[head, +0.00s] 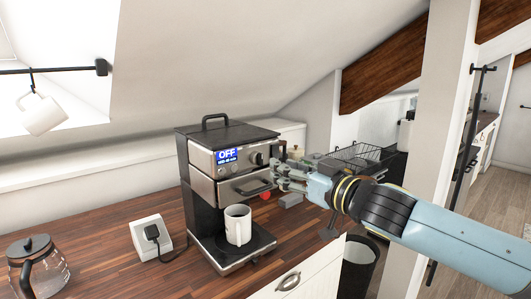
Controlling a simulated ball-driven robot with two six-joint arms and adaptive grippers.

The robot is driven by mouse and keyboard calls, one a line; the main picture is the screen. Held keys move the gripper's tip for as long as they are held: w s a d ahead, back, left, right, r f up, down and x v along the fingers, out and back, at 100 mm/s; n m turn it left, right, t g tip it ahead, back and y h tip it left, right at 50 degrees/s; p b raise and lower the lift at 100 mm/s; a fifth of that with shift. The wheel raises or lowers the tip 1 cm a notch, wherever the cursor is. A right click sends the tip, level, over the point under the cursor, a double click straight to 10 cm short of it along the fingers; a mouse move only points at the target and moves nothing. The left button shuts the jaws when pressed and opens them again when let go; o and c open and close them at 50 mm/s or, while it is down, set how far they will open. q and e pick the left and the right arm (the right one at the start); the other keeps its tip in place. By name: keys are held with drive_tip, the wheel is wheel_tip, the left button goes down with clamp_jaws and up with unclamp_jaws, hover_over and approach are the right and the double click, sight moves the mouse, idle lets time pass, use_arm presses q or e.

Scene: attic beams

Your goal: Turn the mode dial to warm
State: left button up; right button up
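The coffee machine (213,165) stands on the wooden counter. Its blue display (227,155) reads OFF, with a smaller line below. A dark round dial (259,159) sits on the steel front panel, right of the display; its pointer is too small to read. My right gripper (276,174) reaches in from the right, at the machine's front right side, just right of and slightly below the dial. Its fingers look spread apart, with nothing visible between them. I cannot tell whether a fingertip touches the machine. My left gripper is not in view.
A white mug (237,225) stands on the machine's base tray. A glass carafe (38,267) and a white socket box (150,236) with a black plug are to the left. A wire rack (357,155) lies behind my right arm. A mug (41,113) hangs at upper left.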

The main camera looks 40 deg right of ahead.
sight(262, 159)
drive_tip(key=w+b, duration=0.1)
drive_tip(key=w, duration=0.2)
drive_tip(key=w+b, duration=0.1)
drive_tip(key=w, duration=0.2)
drive_tip(key=shift+a+f, duration=0.2)
drive_tip(key=shift+w, duration=0.6)
drive_tip(key=shift+r, duration=0.1)
drive_tip(key=shift+c, duration=0.3)
clamp_jaws()
